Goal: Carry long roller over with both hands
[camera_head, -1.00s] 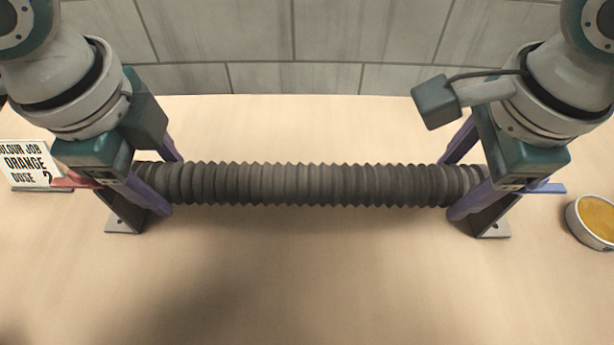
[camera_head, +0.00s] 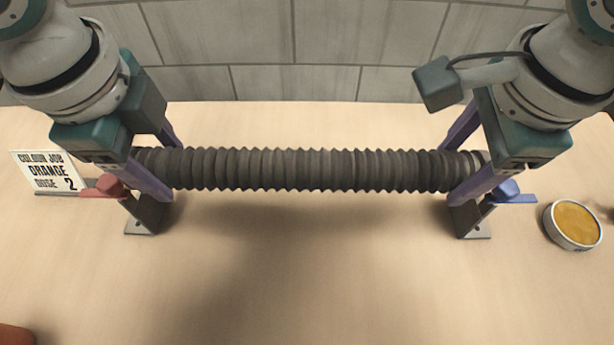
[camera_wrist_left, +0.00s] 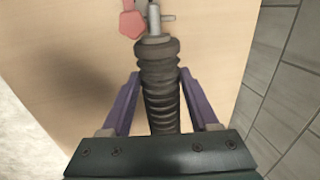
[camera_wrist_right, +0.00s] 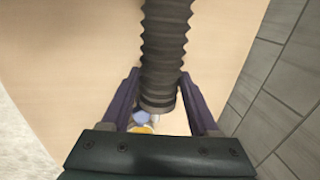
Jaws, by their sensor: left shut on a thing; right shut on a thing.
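The long roller (camera_head: 300,170) is a dark grey ribbed tube, lying level across the head view. My left gripper (camera_head: 160,168) is shut on its left end, and my right gripper (camera_head: 460,172) is shut on its right end. The roller appears held above two dark stands, the left stand (camera_head: 146,215) and the right stand (camera_head: 470,218). The roller also shows between the fingers in the left wrist view (camera_wrist_left: 160,95) and in the right wrist view (camera_wrist_right: 163,60).
A red part (camera_head: 108,187) is at the left stand, and a blue part (camera_head: 510,192) at the right one. A round tin of orange stuff (camera_head: 573,224) sits at the right. The front middle of the table (camera_head: 310,280) is clear.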

